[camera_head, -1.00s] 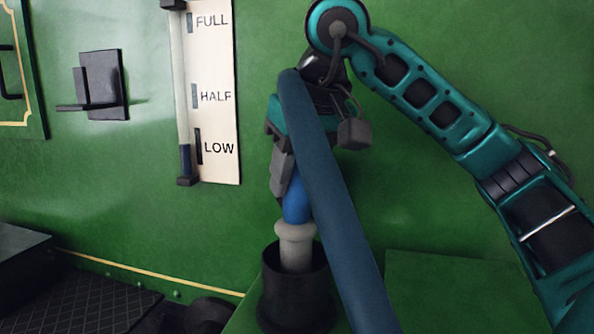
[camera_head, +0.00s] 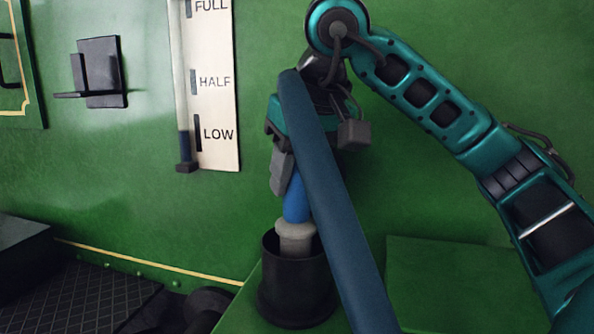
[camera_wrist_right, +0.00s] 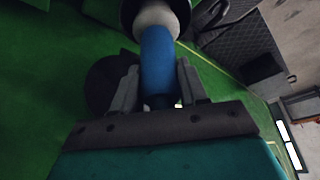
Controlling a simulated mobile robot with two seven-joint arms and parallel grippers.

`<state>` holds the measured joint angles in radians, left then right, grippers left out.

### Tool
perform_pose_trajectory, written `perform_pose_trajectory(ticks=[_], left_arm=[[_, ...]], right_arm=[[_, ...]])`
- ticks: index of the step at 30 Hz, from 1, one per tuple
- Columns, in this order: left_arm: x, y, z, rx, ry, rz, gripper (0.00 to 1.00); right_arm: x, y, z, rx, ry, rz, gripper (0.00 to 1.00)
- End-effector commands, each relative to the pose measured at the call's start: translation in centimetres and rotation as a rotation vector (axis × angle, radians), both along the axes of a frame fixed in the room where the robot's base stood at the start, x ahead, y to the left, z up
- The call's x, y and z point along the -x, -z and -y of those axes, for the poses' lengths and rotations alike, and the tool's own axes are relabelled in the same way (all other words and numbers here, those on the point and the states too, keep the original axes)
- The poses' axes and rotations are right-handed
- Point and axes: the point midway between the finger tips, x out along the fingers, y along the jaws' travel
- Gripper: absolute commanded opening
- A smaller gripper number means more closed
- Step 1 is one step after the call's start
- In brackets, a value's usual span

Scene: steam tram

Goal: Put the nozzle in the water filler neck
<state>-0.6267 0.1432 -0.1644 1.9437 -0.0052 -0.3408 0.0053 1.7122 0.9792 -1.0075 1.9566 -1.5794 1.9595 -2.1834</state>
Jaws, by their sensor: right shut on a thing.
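The nozzle has a blue body (camera_head: 296,200) and a pale grey collar and tip (camera_head: 296,236). It points down with its grey end inside the mouth of the black water filler neck (camera_head: 297,292); the collar is at about rim height. The tip inside is hidden. My right gripper (camera_head: 284,180) is above the neck and shut on the nozzle's blue body. In the right wrist view the fingers (camera_wrist_right: 157,85) flank the blue body (camera_wrist_right: 157,55), and the collar (camera_wrist_right: 157,17) meets the dark neck. My left gripper is not in view.
A thick blue hose (camera_head: 335,200) hangs in front of my right gripper and down past the neck. A level gauge (camera_head: 214,90) marked FULL, HALF and LOW and a black bracket (camera_head: 100,72) are on the green wall. A dark tread plate (camera_head: 85,298) lies lower left.

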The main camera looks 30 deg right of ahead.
Motion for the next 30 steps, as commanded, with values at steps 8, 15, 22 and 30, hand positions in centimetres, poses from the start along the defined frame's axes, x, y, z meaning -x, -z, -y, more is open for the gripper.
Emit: perform_pose_trajectory(ticks=[8, 15, 22, 30], left_arm=[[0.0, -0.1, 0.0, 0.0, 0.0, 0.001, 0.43], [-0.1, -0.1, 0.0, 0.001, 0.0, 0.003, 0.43], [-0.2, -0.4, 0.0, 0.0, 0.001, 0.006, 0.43], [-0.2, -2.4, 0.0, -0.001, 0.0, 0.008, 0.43]], right_arm=[[0.0, -0.1, 0.0, -0.001, 0.001, 0.002, 0.63], [0.0, 0.0, 0.0, 0.0, 0.0, 0.001, 0.73], [0.3, -0.9, 0.0, 0.0, 0.0, 0.001, 0.73], [2.2, -6.1, 0.0, 0.001, 0.001, 0.007, 0.73]])
